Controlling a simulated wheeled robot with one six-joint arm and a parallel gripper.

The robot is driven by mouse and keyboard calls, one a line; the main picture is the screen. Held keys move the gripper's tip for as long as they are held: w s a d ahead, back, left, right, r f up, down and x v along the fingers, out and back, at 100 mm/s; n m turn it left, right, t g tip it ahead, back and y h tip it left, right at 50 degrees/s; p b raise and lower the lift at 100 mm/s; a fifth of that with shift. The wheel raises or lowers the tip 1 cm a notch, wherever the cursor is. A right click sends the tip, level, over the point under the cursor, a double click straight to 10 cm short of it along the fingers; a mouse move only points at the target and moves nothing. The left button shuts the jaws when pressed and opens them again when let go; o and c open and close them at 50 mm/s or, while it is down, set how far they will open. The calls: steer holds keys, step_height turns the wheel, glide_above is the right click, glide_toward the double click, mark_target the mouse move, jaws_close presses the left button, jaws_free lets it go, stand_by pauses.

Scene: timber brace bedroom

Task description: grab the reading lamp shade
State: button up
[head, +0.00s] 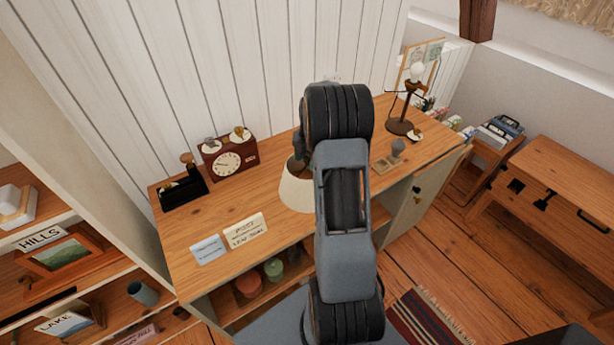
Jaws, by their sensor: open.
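The cream, cone-shaped lamp shade (296,191) is on the wooden desk near its front edge, left of my arm. My arm hides its right side. A lamp with a dark stem and a bare pale bulb (417,73) stands at the desk's back right; its round brown base (399,126) rests on the top. The dark end of my arm, with my gripper (297,163), shows partly at the top of the shade. The gripper is open, but its fingertips are mostly hidden, and I cannot tell whether they touch the shade.
A brown clock (228,162) and a black box-like object (183,190) stand at the desk's back left. Two cards (245,231) lie at the front left. Shelves are at left, a wooden bench (560,185) at right.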

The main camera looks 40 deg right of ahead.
steer(key=shift+a+f, duration=0.1)
steer(key=shift+f, duration=0.7)
jaws_close()
